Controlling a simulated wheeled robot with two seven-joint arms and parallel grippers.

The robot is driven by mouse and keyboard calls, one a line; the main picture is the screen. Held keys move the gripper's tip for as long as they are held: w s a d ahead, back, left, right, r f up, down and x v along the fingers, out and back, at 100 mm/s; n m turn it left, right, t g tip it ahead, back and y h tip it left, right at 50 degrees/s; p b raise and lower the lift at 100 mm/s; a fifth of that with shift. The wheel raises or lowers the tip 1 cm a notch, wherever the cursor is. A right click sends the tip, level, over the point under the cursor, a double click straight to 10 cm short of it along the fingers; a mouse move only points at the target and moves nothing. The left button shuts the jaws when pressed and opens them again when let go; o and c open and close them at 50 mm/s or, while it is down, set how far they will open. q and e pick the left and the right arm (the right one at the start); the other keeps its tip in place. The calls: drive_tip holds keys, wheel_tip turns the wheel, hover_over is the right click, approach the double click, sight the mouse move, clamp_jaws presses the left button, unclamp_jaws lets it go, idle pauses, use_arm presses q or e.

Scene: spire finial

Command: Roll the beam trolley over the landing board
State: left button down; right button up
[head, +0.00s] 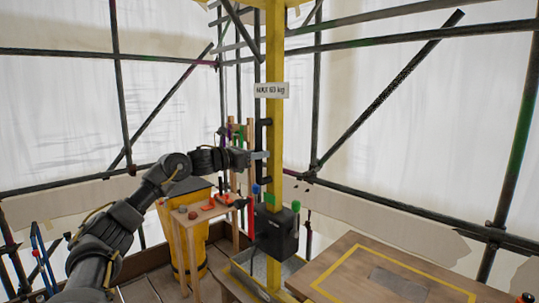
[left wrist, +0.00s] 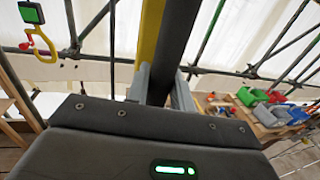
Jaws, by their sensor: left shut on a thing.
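The landing board (head: 340,262) is a brown wooden panel with a yellow outline and a grey patch, at the lower right of the head view. A yellow upright post (head: 274,180) stands left of it, with a black grab handle (head: 264,135) on its side. My left gripper (head: 262,155) is shut on this handle. In the left wrist view its fingers (left wrist: 160,90) sit on either side of the dark bar, with the yellow post beside it. The beam trolley cannot be made out; only yellow parts show at the top edge. My right gripper is not in view.
A "MAX 63 kg" sign (head: 271,90) and a black box (head: 276,233) are on the post. A small wooden table (head: 187,228) and yellow bin (head: 163,215) stand left. Scaffold tubes (head: 400,37) surround the area. Coloured bins (left wrist: 252,97) show in the wrist view.

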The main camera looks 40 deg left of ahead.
use_arm(q)
drive_tip(key=shift+a+r, duration=0.15)
drive_tip(key=shift+a, duration=0.45)
drive_tip(key=c, duration=1.5)
unclamp_jaws()
drive_tip(key=shift+o, duration=1.2)
drive_tip(key=shift+a, duration=0.2)
drive_tip(key=b+v, duration=0.8)
drive_tip(key=v, duration=0.2)
drive_tip(key=shift+s+f, duration=0.2)
drive_tip(key=shift+s, duration=0.2)
